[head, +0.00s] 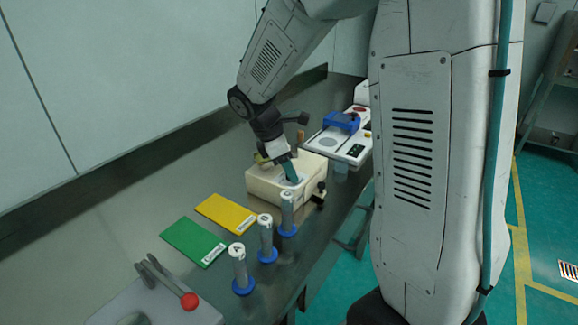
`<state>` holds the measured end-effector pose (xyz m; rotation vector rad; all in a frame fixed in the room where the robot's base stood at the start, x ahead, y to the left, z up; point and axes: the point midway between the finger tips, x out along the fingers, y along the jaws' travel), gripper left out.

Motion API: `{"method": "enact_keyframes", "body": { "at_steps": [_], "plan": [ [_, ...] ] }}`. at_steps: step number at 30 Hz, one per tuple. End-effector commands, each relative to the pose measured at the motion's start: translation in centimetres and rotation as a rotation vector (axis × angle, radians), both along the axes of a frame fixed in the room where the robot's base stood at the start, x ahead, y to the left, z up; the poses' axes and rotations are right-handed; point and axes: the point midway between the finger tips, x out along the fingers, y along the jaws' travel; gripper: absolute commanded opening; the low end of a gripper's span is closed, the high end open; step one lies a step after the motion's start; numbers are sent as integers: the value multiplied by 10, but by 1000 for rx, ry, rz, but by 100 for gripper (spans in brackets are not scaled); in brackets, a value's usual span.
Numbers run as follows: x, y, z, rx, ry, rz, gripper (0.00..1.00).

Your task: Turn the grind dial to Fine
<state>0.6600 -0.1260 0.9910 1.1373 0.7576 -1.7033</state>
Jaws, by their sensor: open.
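A cream box-shaped machine (262,187) stands on the dark metal bench. My gripper (285,168) is pointed down over its top, with a teal part reaching to a pale patch there. A small black knob-like part (320,190) sticks out at the box's right side, apart from my gripper. I cannot tell whether this is the grind dial, and no Fine mark is readable. My gripper is open; whether its fingers touch the box cannot be told. My arm hides part of the box's top and back.
Several upright grey cylinders with blue bases, one of them here (266,240), stand in front of the box. A yellow plate (226,214) and a green plate (192,243) lie left of them. A white device with a blue part (341,122) is behind. A red-knobbed lever (189,301) is at the front.

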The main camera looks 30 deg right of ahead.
Motion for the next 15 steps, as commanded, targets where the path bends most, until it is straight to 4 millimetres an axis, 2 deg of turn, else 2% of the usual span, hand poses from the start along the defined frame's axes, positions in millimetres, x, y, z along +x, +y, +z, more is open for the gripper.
{"method": "enact_keyframes", "body": {
  "at_steps": [2, 6, 7, 15],
  "plan": [
    [0, 0, 0, 0, 0, 0, 43],
    [0, 0, 0, 0, 0, 0, 4],
    [0, 0, 0, 0, 0, 0, 1],
    [1, 0, 0, 1, -1, -17, 1]
  ]
}}
